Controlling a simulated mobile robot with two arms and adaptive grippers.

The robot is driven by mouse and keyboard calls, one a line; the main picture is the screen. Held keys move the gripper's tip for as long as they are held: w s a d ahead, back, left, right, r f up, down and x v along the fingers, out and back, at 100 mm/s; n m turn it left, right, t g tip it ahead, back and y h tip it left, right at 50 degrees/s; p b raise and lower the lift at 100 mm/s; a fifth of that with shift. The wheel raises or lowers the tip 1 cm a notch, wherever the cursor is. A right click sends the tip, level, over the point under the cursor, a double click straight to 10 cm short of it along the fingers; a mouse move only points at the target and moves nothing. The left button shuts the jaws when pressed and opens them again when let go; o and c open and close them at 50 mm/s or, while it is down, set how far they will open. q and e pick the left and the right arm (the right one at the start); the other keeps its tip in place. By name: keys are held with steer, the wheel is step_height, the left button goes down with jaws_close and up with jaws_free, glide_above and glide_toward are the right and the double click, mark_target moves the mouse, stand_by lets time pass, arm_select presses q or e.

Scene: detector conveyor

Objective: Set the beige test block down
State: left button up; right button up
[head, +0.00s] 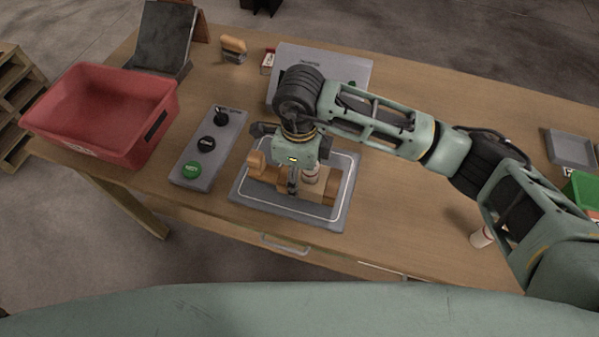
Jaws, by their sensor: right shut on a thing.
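My right gripper (293,186) points down over the grey plate (240,196) with the white outline on the table. It is shut on the beige test block (314,187), which is partly hidden by the fingers. The block is low over the plate, among brown wooden pieces (257,164); I cannot tell whether it touches the plate. My left gripper is not in view.
A control panel (190,174) with a green button and black knobs lies left of the plate. A red bin (105,110) stands further left. A grey box (340,62) is behind my arm. Grey and green trays (572,150) are at the right. The table right of the plate is mostly clear.

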steer(key=shift+f, duration=1.05)
steer(key=o, duration=1.3)
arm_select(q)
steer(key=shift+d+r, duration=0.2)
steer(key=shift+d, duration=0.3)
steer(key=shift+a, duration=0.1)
